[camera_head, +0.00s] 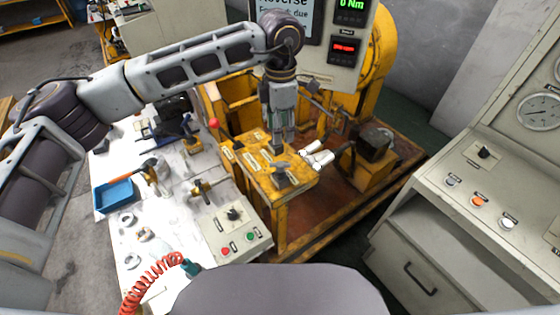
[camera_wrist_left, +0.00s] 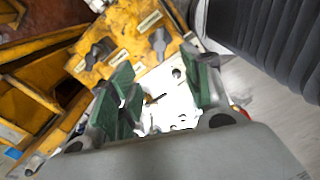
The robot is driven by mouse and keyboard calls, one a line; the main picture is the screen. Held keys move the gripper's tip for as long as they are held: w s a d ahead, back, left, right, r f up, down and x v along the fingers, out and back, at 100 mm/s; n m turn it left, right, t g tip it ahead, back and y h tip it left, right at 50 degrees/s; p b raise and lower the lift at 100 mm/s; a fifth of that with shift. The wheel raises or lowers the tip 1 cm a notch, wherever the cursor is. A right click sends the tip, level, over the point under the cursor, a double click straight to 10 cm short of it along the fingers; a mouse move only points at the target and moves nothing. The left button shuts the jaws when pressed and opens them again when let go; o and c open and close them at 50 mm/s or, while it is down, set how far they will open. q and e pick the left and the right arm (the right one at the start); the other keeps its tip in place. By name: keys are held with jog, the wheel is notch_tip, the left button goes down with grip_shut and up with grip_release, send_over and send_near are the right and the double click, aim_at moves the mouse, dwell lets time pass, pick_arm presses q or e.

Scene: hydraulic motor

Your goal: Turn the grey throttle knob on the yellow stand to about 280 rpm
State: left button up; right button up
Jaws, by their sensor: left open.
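The yellow stand (camera_head: 297,187) is in the middle of the head view, with labels and small grey controls on its top. One grey knob (camera_head: 283,180) shows near the front of that top. In the left wrist view two grey knob-like parts, one upper (camera_wrist_left: 160,40) and one to its left (camera_wrist_left: 100,52), stand on the yellow top; I cannot tell which is the throttle. My left gripper (camera_head: 278,148) points down over the stand. Its green-padded fingers (camera_wrist_left: 158,72) are apart with nothing between them. My right gripper is not in view.
A display panel (camera_head: 340,75) behind reads 0 Nm in green; its red digits are too small to read. A red-ball lever (camera_head: 213,123) and white fittings (camera_head: 318,156) flank the stand. A white table (camera_head: 135,210) is left, a grey console (camera_head: 470,185) right.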

aim_at(280, 163)
pick_arm(q)
notch_tip(280, 163, down, 12)
jog(key=shift+f+p, duration=0.1)
jog(key=shift+p, duration=1.05)
jog(key=shift+f, duration=0.7)
jog(key=shift+c, duration=0.2)
jog(key=c, duration=0.7)
grip_shut()
